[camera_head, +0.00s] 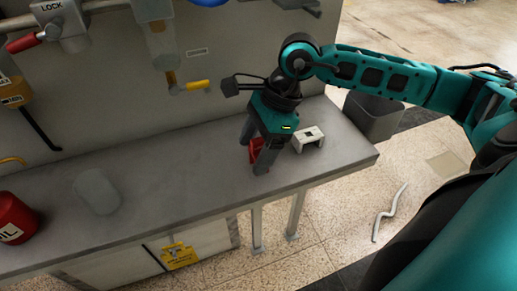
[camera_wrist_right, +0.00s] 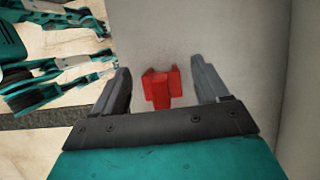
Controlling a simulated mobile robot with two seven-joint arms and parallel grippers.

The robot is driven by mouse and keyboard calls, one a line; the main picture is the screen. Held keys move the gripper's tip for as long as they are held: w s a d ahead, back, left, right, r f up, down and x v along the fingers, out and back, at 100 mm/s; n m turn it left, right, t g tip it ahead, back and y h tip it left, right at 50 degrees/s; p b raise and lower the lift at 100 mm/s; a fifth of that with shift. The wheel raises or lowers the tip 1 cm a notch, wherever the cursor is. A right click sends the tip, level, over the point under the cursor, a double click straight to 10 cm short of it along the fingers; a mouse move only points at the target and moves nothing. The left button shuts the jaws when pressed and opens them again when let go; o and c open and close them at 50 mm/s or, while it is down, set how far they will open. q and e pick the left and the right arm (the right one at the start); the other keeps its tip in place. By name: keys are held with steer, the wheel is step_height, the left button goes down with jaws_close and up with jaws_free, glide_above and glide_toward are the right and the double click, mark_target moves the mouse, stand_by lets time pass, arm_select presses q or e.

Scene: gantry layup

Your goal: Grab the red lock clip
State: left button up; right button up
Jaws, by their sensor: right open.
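The red lock clip (camera_head: 257,150) lies on the grey bench top (camera_head: 180,170), toward its right end. In the right wrist view the clip (camera_wrist_right: 161,88) sits between my two fingers, with a clear gap on each side. My right gripper (camera_head: 254,158) points down over the clip and is open; its fingers (camera_wrist_right: 165,85) stand either side of the clip without visibly touching it. The fingers hide part of the clip in the head view. My left gripper is not in view.
A white bracket-like block (camera_head: 309,138) stands just right of my right gripper. A red container (camera_head: 14,218) and a translucent cup (camera_head: 98,192) are on the left of the bench. A grey bin (camera_head: 374,116) stands beyond the bench's right end. The bench's middle is clear.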

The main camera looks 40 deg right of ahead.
steer(key=shift+f, duration=0.15)
steer(key=c, duration=1.1)
steer(key=shift+o, duration=0.2)
